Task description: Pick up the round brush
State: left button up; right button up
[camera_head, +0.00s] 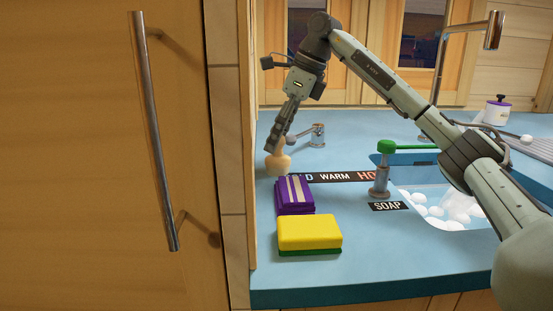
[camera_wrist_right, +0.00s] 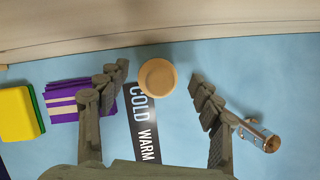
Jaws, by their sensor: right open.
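The round brush (camera_head: 278,163) is a small tan, rounded thing standing on the blue counter near the wooden side panel. In the right wrist view its round tan top (camera_wrist_right: 157,77) shows between the two fingertips, with clear gaps on both sides. My right gripper (camera_head: 276,147) is open and points down at the brush from above. In the head view its fingers overlap the brush's upper part. I cannot tell how far down the brush the fingertips reach. My left gripper is out of view.
A purple striped stack (camera_head: 295,195) and a yellow-green sponge (camera_head: 309,233) lie in front. A metal tap lever (camera_head: 317,133) stands close behind. The soap dispenser (camera_head: 381,180) and foamy sink (camera_head: 440,209) are right. A wooden panel (camera_head: 130,220) borders the left.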

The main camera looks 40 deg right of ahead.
aim_at(272, 157)
jog(key=x, duration=0.3)
jog(key=shift+w+f, duration=0.1)
jog(key=shift+f, duration=0.3)
jog(key=shift+w+f, duration=0.1)
jog(key=shift+f, duration=0.1)
jog(key=c, duration=1.3)
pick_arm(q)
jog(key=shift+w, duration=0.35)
pick_arm(e)
jog(key=shift+o, duration=0.2)
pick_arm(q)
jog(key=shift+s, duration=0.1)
pick_arm(e)
jog(key=shift+r, duration=0.15)
